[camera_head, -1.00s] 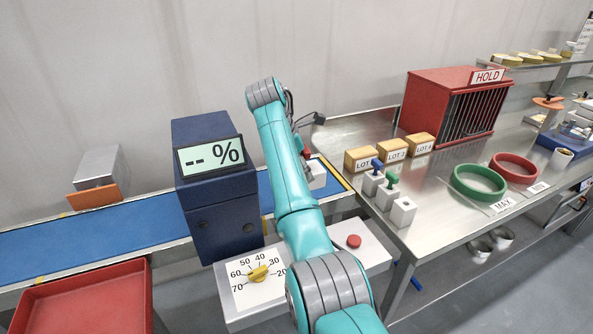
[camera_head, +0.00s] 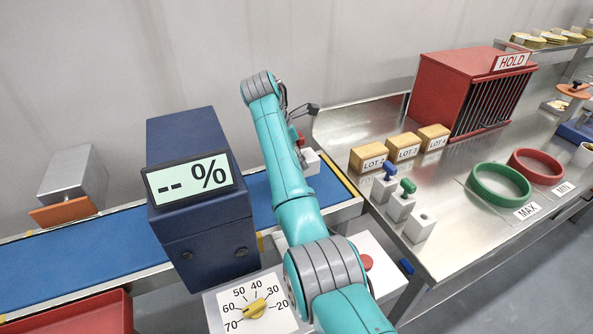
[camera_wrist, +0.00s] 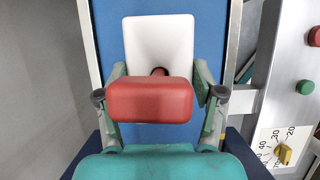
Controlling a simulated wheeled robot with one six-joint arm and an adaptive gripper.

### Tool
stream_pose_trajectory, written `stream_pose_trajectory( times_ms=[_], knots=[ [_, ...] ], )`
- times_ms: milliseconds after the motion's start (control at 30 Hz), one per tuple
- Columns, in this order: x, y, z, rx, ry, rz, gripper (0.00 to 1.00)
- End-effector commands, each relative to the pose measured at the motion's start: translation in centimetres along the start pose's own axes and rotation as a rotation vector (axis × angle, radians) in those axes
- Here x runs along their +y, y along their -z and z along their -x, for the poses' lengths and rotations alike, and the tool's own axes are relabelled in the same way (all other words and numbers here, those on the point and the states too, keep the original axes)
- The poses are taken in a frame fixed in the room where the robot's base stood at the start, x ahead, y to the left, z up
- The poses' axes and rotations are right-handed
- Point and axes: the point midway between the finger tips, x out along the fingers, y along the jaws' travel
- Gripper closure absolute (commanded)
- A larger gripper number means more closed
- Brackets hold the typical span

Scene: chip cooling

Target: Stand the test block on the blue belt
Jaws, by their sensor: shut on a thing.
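The test block, a white block (camera_wrist: 158,42) with a red handle (camera_wrist: 150,100), is in my gripper (camera_wrist: 160,98). The fingers are shut on the handle from both sides. In the head view, the white block (camera_head: 311,162) shows partly past my teal arm, near the right end of the blue belt (camera_head: 80,245). In the wrist view, the blue belt (camera_wrist: 211,35) lies beneath and around the block. The block's underside is hidden, so I cannot tell whether it touches the belt.
A dark blue machine (camera_head: 205,245) with a "-- %" display straddles the belt left of my arm. A dial (camera_head: 255,308) and red button (camera_head: 366,262) are in front. Blue-handled (camera_head: 384,188) and green-handled (camera_head: 402,206) blocks stand on the steel table (camera_head: 450,250) at right.

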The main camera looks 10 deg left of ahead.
Motion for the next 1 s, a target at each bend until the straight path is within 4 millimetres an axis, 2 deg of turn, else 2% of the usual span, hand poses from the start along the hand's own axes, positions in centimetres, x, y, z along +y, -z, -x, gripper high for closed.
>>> stream_pose_trajectory(
  times_ms=[133, 400, 767, 800, 900, 1000],
  knots=[
    [0.0, 0.4, -1.1, 0.0, 0.0, -0.001, 0.78],
    [0.0, 1.8, -4.4, 0.0, -0.001, -0.001, 0.78],
    [0.0, 2.0, -4.8, 0.0, -0.001, -0.001, 0.78],
    [0.0, 2.0, -4.9, 0.0, 0.0, -0.001, 0.3],
    [0.0, 2.0, -4.8, 0.0, 0.0, -0.001, 0.07],
    [0.0, 2.0, -4.8, 0.0, -0.001, -0.001, 0.07]
  ],
)
